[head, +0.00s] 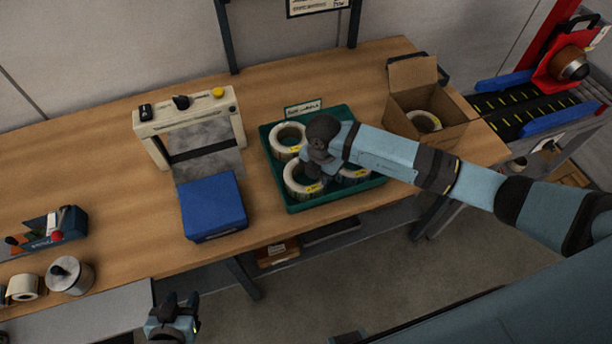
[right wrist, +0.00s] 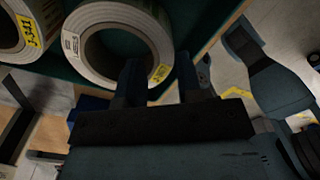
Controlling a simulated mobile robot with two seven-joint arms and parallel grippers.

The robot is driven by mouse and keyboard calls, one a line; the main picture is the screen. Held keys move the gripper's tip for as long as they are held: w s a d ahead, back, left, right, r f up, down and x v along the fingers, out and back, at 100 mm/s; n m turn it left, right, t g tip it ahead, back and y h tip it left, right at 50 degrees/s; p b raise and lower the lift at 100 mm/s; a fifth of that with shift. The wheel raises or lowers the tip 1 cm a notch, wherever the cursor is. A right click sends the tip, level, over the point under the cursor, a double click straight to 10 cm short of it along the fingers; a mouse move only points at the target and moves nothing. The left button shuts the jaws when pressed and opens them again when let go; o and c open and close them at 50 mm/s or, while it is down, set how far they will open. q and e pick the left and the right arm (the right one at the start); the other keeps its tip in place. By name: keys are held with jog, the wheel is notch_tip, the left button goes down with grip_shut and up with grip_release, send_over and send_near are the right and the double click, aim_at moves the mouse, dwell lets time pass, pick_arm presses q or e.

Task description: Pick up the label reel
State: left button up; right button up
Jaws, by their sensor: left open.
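A green tray (head: 292,207) on the wooden table holds several white label reels with yellow tags. My right gripper (head: 312,165) is over the tray at the front-left reel (head: 293,184) and partly hides it. In the right wrist view, the fingers (right wrist: 160,80) are apart. One finger overlaps the hole of a reel (right wrist: 97,38) and the other is outside its rim, with the reel's wall seen between them. Whether they touch or grip the wall is unclear. My left gripper (head: 182,305) is open and empty below the table's front edge.
A blue box (head: 213,206) and a cream frame-like machine (head: 188,117) stand left of the tray. An open cardboard box (head: 425,108) is to the right, before a conveyor (head: 530,100).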

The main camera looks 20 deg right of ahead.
aim_at(320, 181)
notch_tip(320, 181, down, 6)
jog(key=shift+r+p, duration=0.15)
jog(key=shift+p, duration=0.65)
jog(key=shift+c, duration=0.5)
grip_shut()
